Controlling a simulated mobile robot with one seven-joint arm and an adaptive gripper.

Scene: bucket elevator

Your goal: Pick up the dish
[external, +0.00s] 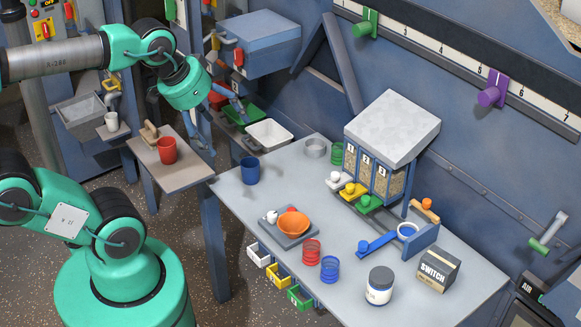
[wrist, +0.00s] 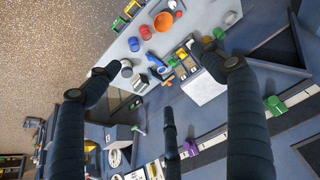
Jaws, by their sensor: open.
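An orange bowl (external: 293,222), which I take to be the dish, sits on a small grey platform (external: 273,234) on the worktable. A white ball and a red ball show beside it. The bowl also shows in the wrist view (wrist: 165,21), near the top. My gripper (external: 222,132) hangs at the upper left in the external view, well apart from the bowl. In the wrist view my gripper (wrist: 156,62) has its dark fingers spread wide with nothing between them.
A blue cup (external: 250,170) stands left of the bowl. Red (external: 312,251) and blue (external: 330,268) coils stand in front. A dispenser (external: 392,130) with a grey lid stands behind. A jar (external: 380,285) and a SWITCH box (external: 438,270) stand at right.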

